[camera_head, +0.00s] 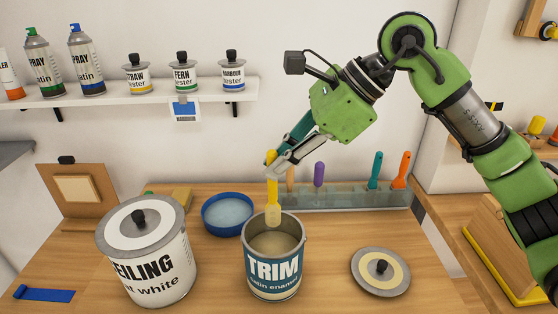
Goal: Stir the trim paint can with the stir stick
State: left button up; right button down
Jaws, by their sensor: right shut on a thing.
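The trim paint can (273,272) stands upright and open on the bench, with tan paint (273,243) inside. A yellow stir stick (273,195) hangs nearly upright over the can, its lower end at about the height of the far rim; I cannot tell whether it is inside the opening. My right gripper (272,164) is shut on the upper part of the stick, above the can. A round lid with a cream centre and black knob (381,270) lies on the bench to the right of the can. My left gripper is not in view.
The ceiling paint can (155,262) stands closed at left. A blue bowl of liquid (227,213) sits behind the trim can. A rack (340,197) holding coloured-handled tools stands at the back. A blue strip (45,294) lies at front left. A wall shelf (130,97) holds spray cans and testers.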

jog(key=shift+r, duration=0.1)
dwell(0.3)
notch_tip(320, 180, up, 4)
jog(key=p, duration=0.2)
jog(key=shift+p, duration=0.4)
dwell(0.6)
